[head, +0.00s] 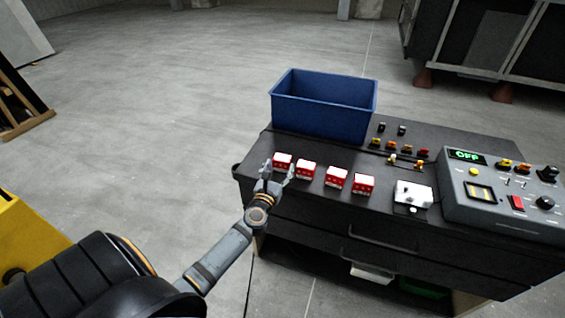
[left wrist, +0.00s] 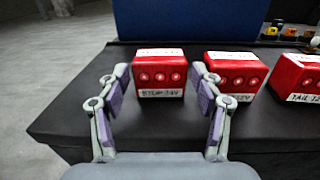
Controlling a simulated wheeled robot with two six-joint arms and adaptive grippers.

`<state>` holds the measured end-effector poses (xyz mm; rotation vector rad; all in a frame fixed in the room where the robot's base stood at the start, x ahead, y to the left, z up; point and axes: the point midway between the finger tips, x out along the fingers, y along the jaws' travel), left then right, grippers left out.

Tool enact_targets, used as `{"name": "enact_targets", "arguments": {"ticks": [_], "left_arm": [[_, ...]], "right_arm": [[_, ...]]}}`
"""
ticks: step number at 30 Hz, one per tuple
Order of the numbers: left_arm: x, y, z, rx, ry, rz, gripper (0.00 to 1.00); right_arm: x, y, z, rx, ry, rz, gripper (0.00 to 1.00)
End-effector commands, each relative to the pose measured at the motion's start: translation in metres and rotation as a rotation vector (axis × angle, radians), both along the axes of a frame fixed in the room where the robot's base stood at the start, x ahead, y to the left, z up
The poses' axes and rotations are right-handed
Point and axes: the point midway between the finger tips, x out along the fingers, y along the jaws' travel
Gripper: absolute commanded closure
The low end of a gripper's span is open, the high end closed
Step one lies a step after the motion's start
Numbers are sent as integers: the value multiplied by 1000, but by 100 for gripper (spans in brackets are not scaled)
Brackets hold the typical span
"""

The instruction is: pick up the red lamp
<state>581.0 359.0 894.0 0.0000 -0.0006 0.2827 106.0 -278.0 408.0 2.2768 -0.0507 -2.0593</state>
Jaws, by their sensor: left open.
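Several red lamps with white labels stand in a row on the dark bench top (head: 323,200). The leftmost lamp (head: 282,158) is a red box with three round lights; in the left wrist view it (left wrist: 158,76) has a front label that seems to read "STOP 24V". My left gripper (head: 279,171) is open at the near side of this lamp. In the left wrist view its fingers (left wrist: 160,75) stand on either side of it, with a gap between them. The second lamp (head: 305,169) is close to the right finger. My right gripper is not in view.
A blue bin (head: 323,115) stands behind the lamps. Two more red lamps (head: 336,177) (head: 363,184) stand to the right, then a white-and-black device (head: 413,194) and a grey control panel (head: 500,200) reading "OFF". Small coloured parts (head: 392,146) lie right of the bin.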

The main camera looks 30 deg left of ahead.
Motion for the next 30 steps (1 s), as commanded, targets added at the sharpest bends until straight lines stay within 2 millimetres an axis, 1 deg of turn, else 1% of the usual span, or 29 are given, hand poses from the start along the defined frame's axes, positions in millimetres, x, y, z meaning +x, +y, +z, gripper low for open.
{"name": "enact_targets", "arguments": {"ticks": [1, 3, 8, 9, 18, 23, 25, 26, 28, 30], "left_arm": [[5, 1, 0, 0, 0, 0, 34], [8, 2, -1, 0, 1, 0, 34], [8, 2, -1, 0, 1, 0, 34], [8, 2, -1, 0, 1, 0, 35], [8, 2, -1, 0, 1, 0, 75], [8, 2, -1, 0, 1, 0, 75], [8, 2, 3, 0, 1, 0, 75], [8, 2, 6, -1, 0, 0, 75], [8, 2, 20, -1, -1, -1, 75], [8, 2, 39, 0, -2, -1, 75]], "right_arm": [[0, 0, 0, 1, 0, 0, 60], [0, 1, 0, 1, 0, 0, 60], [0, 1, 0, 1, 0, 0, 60], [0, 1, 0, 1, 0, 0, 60], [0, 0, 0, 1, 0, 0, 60], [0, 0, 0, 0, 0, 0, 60], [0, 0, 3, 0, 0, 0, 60], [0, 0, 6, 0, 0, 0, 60], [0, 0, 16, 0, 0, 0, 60], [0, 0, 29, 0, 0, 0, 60]]}}
